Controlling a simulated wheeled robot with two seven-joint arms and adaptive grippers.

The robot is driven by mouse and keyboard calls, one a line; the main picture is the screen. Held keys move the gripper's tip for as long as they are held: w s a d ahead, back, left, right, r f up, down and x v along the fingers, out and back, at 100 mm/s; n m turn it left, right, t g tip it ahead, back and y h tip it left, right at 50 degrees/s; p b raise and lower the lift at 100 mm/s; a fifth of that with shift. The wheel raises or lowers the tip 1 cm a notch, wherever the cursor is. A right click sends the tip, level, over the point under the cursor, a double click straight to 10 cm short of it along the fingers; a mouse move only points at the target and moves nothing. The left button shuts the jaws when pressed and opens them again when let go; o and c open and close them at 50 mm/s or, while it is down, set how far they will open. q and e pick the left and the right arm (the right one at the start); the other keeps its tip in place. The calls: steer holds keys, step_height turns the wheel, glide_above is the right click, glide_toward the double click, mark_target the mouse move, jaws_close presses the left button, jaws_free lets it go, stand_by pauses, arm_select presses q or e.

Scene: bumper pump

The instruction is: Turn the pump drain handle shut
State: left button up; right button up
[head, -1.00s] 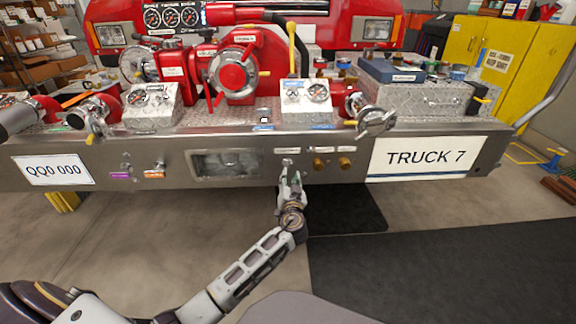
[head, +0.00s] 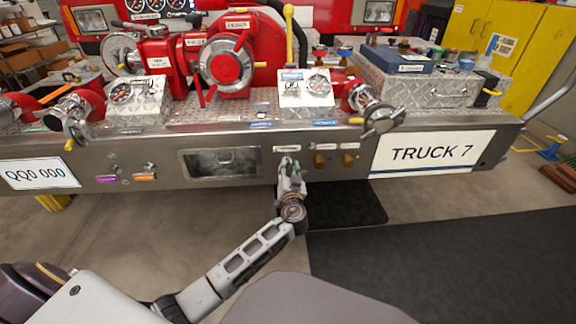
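The front bumper (head: 235,155) of the truck carries a row of small controls on its face. A small white label (head: 287,149) sits just above the spot where my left gripper (head: 288,168) is. The gripper points up and forward, with its fingertips at the bumper face under that label. The fingers cover what is there, likely the drain handle, so I cannot see its angle or whether the fingers grip it. The label is too small to read. My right gripper is not in view.
Two brass knobs (head: 334,160) sit right of my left gripper. A recessed window (head: 221,162) and two small fittings with purple and orange tags (head: 145,177) are to its left. Gauge boxes, red pump parts and a valve (head: 380,117) stand on the bumper deck.

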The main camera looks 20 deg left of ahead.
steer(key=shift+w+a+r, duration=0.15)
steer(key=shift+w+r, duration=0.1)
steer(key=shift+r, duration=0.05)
arm_select(q)
steer(key=shift+c, duration=0.5)
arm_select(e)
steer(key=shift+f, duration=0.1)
arm_select(q)
jaws_close()
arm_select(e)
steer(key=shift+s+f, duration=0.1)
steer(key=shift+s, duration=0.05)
